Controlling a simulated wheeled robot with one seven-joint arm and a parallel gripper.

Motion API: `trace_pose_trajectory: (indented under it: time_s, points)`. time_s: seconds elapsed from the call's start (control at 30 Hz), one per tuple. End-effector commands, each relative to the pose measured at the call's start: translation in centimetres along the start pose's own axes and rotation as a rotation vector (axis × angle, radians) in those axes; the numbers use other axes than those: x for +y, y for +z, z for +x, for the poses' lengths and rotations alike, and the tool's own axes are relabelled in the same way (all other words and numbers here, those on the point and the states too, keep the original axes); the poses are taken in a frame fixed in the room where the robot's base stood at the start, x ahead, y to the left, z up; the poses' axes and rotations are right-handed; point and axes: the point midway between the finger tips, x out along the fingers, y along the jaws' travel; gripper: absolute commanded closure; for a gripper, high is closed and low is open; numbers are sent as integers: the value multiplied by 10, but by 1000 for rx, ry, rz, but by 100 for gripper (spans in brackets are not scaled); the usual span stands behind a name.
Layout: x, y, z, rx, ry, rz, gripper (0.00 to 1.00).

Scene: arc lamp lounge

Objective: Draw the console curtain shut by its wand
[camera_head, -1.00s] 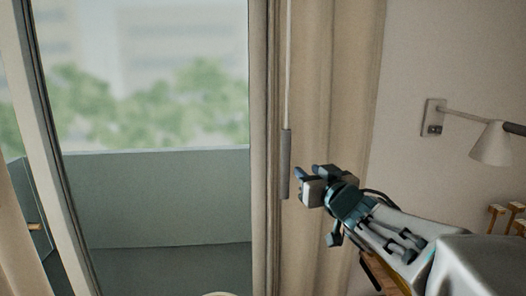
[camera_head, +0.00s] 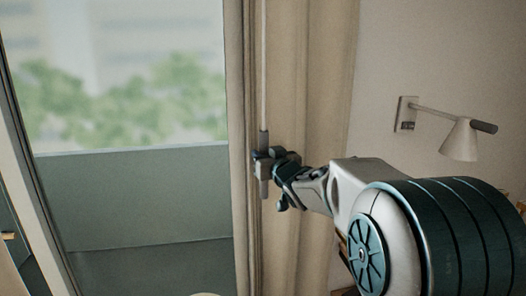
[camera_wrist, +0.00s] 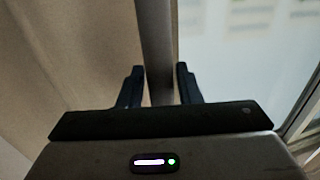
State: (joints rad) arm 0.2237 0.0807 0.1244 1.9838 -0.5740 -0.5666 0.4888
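The beige curtain (camera_head: 312,70) hangs bunched at the right side of the window opening. Its wand (camera_head: 263,60) is a thin pale rod with a thicker grey handle (camera_head: 264,185) at its lower end. My gripper (camera_head: 262,163) is at the upper part of this handle and hides some of it. In the wrist view the wand handle (camera_wrist: 157,50) stands upright between the two fingers of my gripper (camera_wrist: 161,85). The fingers are apart, one on each side, with a narrow gap showing at least on the right.
The window (camera_head: 120,80) is uncovered, with a balcony wall (camera_head: 130,195) and blurred trees beyond. A wall lamp (camera_head: 460,138) sticks out at the right, behind my arm. The pale wall (camera_head: 440,50) is bare above it.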

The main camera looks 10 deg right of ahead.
Motion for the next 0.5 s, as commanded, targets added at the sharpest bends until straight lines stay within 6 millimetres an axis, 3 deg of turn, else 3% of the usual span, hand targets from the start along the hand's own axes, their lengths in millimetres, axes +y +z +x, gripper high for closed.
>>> trace_pose_trajectory:
  time_s: [0.43,0.5]
  points:
    - [0,0,8,-1,0,0,69]
    - [0,0,8,-1,0,0,88]
